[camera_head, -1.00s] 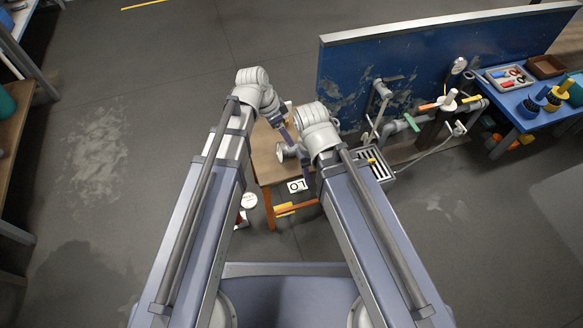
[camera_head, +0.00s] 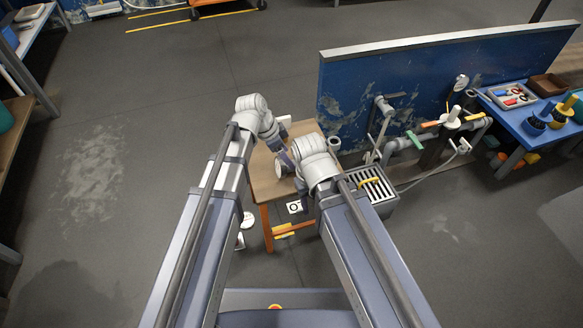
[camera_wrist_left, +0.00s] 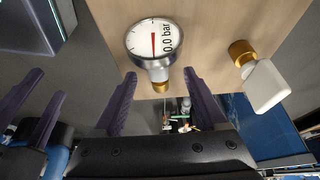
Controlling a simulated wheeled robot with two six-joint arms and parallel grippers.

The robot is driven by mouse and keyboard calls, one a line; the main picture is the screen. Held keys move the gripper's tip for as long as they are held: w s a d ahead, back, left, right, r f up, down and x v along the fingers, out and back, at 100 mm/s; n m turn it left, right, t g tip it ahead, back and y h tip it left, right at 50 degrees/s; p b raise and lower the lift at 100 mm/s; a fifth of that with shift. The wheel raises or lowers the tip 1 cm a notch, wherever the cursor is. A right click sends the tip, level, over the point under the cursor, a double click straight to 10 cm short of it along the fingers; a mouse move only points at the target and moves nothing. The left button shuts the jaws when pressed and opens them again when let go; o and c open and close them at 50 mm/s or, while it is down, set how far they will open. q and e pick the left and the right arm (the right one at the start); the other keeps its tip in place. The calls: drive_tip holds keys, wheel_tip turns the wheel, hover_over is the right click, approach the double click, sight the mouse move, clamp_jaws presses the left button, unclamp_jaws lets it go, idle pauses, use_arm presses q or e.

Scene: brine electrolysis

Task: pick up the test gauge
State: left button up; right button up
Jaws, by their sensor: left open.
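The test gauge (camera_wrist_left: 153,40) has a round white dial reading 0.0 bar, a silver rim and a brass stem end. In the left wrist view it is just beyond my left gripper (camera_wrist_left: 160,92), whose purple fingers are apart on either side of the stem. Whether they touch it is not clear. In the head view the gauge (camera_head: 284,168) is on the small wooden table (camera_head: 264,184), partly hidden by my arms. My right gripper (camera_head: 302,188) is close by; its fingers show apart and empty at the left wrist view's left edge (camera_wrist_left: 33,107).
A white block with a brass fitting (camera_wrist_left: 267,85) is beside the gauge. A slotted grey rack (camera_head: 376,190) stands right of the table, before a blue panel (camera_head: 345,90) with pipes. A blue bench (camera_head: 515,117) holds trays. Floor at left is clear.

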use_arm(q)
drive_tip(key=b+x, duration=0.4)
drive_tip(key=shift+s+a+f, duration=0.1)
drive_tip(key=shift+s+f, duration=0.15)
drive_tip(key=shift+f, duration=0.15)
drive_tip(key=shift+w+d+f+b, duration=0.1)
drive_tip(key=shift+d+f+b, duration=0.15)
drive_tip(key=shift+b, duration=0.2)
drive_tip(key=shift+r, duration=0.1)
clamp_jaws()
